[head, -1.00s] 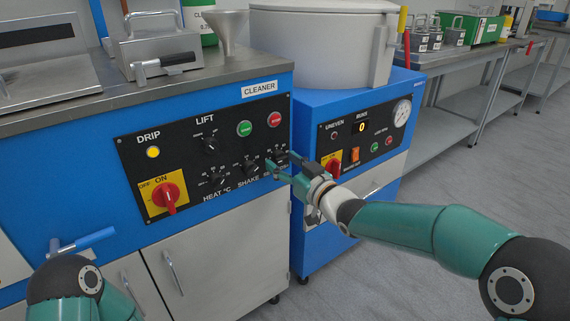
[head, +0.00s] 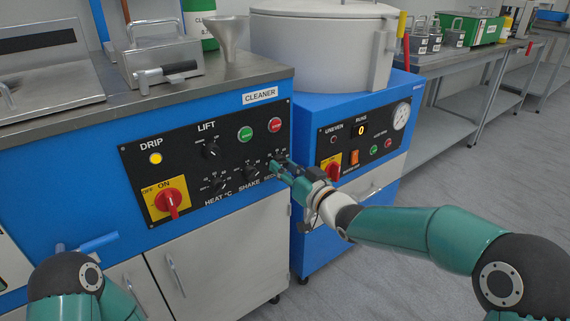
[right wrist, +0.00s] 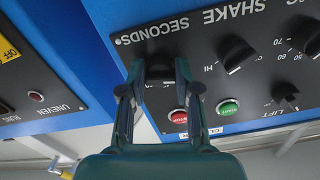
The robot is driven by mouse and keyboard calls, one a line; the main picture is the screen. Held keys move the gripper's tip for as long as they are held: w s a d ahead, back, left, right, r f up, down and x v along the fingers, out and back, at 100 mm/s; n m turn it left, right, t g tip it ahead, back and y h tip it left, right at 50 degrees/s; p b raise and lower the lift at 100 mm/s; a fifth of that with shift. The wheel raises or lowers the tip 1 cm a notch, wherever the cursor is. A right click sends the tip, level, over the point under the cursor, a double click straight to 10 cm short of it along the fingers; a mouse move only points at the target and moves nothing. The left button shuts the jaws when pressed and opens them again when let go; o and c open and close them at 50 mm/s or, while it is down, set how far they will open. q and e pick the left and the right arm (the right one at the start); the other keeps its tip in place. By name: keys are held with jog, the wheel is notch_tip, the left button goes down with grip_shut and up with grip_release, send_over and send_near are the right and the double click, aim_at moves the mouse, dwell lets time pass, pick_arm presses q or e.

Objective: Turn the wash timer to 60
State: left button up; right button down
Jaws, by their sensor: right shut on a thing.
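In the right wrist view the panel appears upside down. My right gripper (head: 273,166) is shut on this knob, with one finger on each side in the right wrist view (right wrist: 157,82). The gripper hides most of the knob and its scale, so the setting cannot be read. My left arm shows at the bottom left of the head view, but its gripper is not visible.
The SHAKE knob (head: 251,173) and HEAT knob (head: 219,185) sit left of the timer. Green (head: 245,133) and red (head: 274,125) buttons are above. A red rotary switch (head: 171,203) is at lower left. A second blue machine (head: 315,233) stands close on the right.

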jog(key=m+p, duration=0.1)
jog(key=m, duration=0.1)
jog(key=m+p, duration=0.2)
jog(key=m, duration=0.1)
jog(key=shift+r+m, duration=0.2)
jog(key=shift+m, duration=0.1)
jog(key=m+p, duration=0.3)
jog(key=m, duration=0.3)
jog(key=shift+r+p, duration=0.1)
jog(key=shift+p, duration=0.2)
jog(key=m+p, duration=0.3)
jog(key=m, duration=0.3)
jog(key=shift+d+m, duration=0.1)
jog(key=shift+m, duration=0.3)
jog(key=m+p, duration=0.1)
jog(key=m, duration=0.3)
jog(key=shift+p, duration=0.3)
jog(key=shift+m+p, duration=0.3)
jog(key=shift+m, duration=0.6)
jog(key=c, duration=0.9)
grip_release()
jog(key=shift+f, duration=0.2)
jog(key=shift+o, duration=0.4)
jog(key=shift+r, duration=0.2)
